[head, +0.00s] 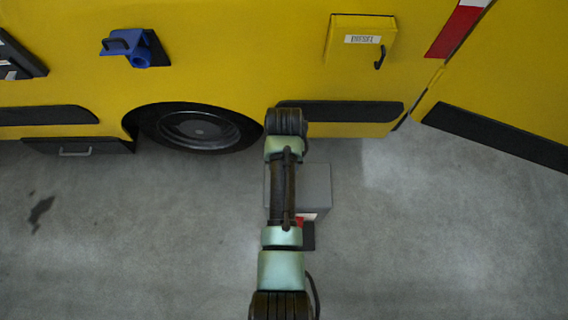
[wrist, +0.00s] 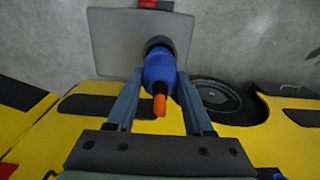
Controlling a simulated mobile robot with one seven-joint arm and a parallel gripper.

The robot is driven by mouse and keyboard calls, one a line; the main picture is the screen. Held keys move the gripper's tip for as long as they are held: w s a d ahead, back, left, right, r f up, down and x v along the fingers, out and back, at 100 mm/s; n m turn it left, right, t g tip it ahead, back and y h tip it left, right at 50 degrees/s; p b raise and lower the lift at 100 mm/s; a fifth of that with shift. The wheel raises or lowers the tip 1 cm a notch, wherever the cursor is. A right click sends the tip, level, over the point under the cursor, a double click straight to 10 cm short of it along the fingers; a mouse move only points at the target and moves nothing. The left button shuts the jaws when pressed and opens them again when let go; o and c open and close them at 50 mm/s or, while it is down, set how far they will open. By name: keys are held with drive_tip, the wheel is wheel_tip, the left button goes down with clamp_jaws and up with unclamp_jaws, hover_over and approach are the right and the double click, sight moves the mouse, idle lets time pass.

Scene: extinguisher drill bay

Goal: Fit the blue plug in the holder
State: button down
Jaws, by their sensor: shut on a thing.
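The blue plug (wrist: 158,68) has an orange tip and a dark collar at its far end. My gripper (wrist: 159,80) is shut on it, one finger on each side, with the orange tip towards the wrist camera. The collar shows against the top of a grey box (wrist: 112,40); I cannot tell whether it touches the box. In the head view my arm hides the plug and the gripper. A blue holder (head: 140,60) with a round opening and a dark backing is fixed to the yellow vehicle side at the upper left, away from my arm. Nothing shows in its opening.
The grey box also shows in the head view (head: 318,185), under my arm, close to the vehicle. The yellow vehicle (head: 230,50) spans the back, with a wheel (head: 200,128) and a yellow cabinet (head: 360,42) with a dark handle.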

drive_tip(key=shift+f+b, duration=1.15)
drive_tip(key=shift+f, duration=0.45)
drive_tip(key=shift+c, duration=1)
unclamp_jaws()
wheel_tip(320, 180, up, 13)
drive_tip(key=shift+r+b, duration=0.1)
drive_tip(key=shift+b, duration=0.3)
